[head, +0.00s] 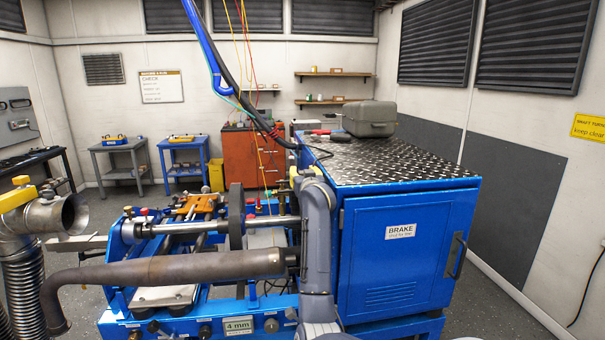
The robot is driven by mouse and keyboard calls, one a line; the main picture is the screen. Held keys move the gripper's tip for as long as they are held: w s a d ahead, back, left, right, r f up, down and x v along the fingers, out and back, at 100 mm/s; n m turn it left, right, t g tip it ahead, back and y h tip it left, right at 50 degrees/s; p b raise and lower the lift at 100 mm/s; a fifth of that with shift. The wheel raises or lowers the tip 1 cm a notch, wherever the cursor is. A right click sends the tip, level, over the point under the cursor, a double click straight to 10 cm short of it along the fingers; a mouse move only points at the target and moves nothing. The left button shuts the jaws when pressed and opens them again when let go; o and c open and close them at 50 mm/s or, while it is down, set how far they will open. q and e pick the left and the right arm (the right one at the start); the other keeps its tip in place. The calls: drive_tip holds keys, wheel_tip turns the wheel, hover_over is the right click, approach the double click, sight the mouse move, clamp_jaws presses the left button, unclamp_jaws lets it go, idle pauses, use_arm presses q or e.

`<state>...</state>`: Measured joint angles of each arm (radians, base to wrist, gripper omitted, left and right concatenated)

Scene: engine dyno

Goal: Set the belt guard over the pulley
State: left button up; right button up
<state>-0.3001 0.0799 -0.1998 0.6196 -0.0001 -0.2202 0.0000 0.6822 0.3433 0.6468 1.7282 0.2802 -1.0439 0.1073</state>
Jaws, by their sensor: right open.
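A dark upright wheel (236,212), which looks like the pulley, stands on the steel shaft (180,227) of the blue test bed (115,245). No guard is visible over the wheel. I cannot pick out the belt guard for certain. My right arm rises from the bottom centre, against the left side of the blue brake cabinet (400,240). Its gripper (304,173) is at the cabinet's near left top corner, right of the wheel and higher in the picture. It is open; its fingers are small and partly hidden. My left gripper is not in view.
A rusty exhaust pipe (170,268) crosses in front of the shaft. A grey case (370,118) and red-and-black tools (325,134) lie on the checker-plate cabinet top. Hoses and wires hang from above behind my gripper. The cabinet top's right half is clear.

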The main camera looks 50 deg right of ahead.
drive_tip(key=shift+w+d, duration=0.4)
drive_tip(key=shift+w, duration=0.1)
clamp_jaws()
drive_tip(key=shift+r, duration=0.1)
